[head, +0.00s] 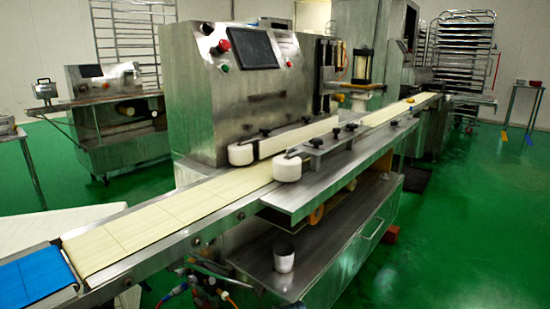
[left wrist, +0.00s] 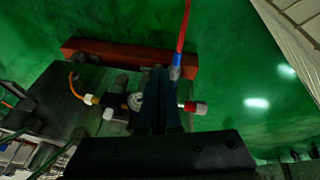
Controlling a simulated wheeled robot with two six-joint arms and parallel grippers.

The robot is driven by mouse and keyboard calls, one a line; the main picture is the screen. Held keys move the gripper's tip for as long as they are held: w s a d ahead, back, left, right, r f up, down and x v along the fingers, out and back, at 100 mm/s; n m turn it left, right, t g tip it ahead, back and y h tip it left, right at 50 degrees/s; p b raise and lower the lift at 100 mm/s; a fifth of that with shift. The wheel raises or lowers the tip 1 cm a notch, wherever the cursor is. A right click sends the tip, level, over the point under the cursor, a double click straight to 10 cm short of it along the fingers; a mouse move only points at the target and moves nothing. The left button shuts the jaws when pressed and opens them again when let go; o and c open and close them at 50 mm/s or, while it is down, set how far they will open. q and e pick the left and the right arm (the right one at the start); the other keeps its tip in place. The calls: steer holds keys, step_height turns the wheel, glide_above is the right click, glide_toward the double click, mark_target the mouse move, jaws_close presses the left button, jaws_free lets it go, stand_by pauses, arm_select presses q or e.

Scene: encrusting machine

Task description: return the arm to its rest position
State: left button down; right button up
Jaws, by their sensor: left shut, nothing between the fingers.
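My left gripper (left wrist: 160,75) shows in the left wrist view as two dark fingers pressed together, with nothing between them. Behind the fingers are pneumatic fittings with a red-and-white knob (left wrist: 195,108), a red hose (left wrist: 185,30) and a brown-red bar (left wrist: 125,52) near the green floor. I cannot make out either gripper clearly in the head view. The encrusting machine (head: 215,105) stands in the middle of the head view, with its cream conveyor belt (head: 165,217) running from lower left to upper right. My right gripper is not in view.
A blue belt section (head: 35,278) lies at the lower left. A white cup (head: 284,257) stands on the machine's lower shelf. Hoses and fittings (head: 205,285) hang below the conveyor. Another machine (head: 110,115) stands at the left. The green floor (head: 470,230) at the right is clear.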

arm_select(q)
steer(key=s+d+f+n+g+y, duration=0.1)
steer(key=s+d+n+y, duration=0.15)
steer(key=s+d, duration=0.95)
steer(key=s+d+f+n+g+y, duration=0.1)
steer(key=s+d+n, duration=0.2)
steer(key=s+d, duration=0.95)
steer(key=s+d+r+m+y+p, duration=0.1)
steer(key=s+d+r+m+p, duration=0.1)
steer(key=d+r+p, duration=0.45)
steer(key=s+d+r+m+y+p, duration=0.1)
steer(key=s+d+r+m+p, duration=0.1)
steer(key=d+r+p, duration=0.45)
step_height(320, 180, up, 37)
steer(key=p, duration=3.6)
steer(key=shift+w+d+f+g+h, duration=0.2)
steer(key=shift+w+g+h, duration=0.15)
steer(key=shift+g, duration=0.05)
